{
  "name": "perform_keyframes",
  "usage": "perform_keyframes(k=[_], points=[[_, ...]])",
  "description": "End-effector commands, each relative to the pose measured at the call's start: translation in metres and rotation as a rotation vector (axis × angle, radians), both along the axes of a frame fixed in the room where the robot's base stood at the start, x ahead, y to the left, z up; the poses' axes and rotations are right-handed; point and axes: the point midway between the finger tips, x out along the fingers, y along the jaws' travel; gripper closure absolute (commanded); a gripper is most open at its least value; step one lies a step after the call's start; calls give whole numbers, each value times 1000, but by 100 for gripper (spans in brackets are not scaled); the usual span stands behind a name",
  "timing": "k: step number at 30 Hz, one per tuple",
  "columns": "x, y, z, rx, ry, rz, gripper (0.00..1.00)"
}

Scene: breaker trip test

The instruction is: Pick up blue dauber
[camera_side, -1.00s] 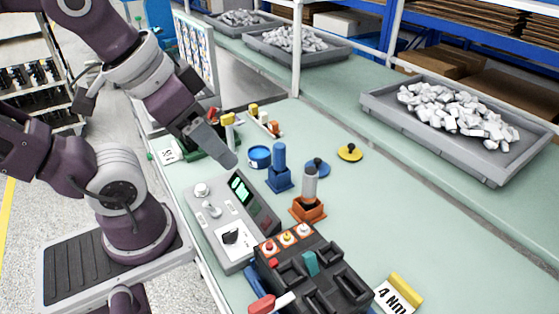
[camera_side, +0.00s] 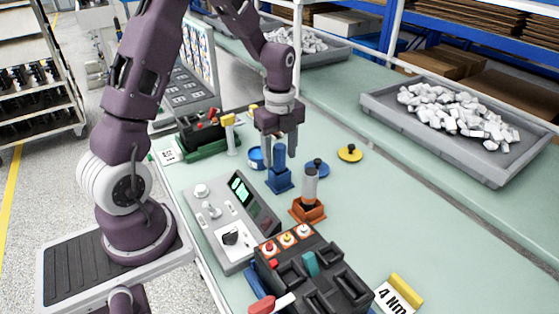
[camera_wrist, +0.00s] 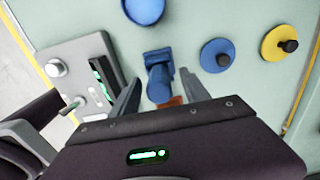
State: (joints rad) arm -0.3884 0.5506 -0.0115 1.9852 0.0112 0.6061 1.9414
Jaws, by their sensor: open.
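The blue dauber (camera_side: 279,158) stands upright in a blue square holder (camera_side: 279,181) on the green bench top. In the wrist view, the dauber (camera_wrist: 158,86) shows from above, between and slightly beyond my fingers. My gripper (camera_side: 279,150) points down over it, open, with one finger on each side of the dauber's upper part. In the wrist view, the gripper (camera_wrist: 160,97) has visible gaps to the dauber on both sides, and nothing is held.
A blue round tin (camera_side: 255,158), blue lid (camera_side: 318,167) and yellow lid (camera_side: 350,153) lie nearby. A grey test box (camera_side: 233,222) and black breaker (camera_side: 315,275) are in front.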

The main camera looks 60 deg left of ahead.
Motion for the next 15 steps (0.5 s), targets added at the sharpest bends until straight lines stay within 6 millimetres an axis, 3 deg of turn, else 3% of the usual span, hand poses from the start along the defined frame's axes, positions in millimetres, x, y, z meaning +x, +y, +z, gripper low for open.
perform_keyframes(k=[4,11,15], points=[[-1,0,-22,-1,1,-1,46],[-1,0,-24,1,-2,0,46],[-1,0,-24,1,-2,0,72]])
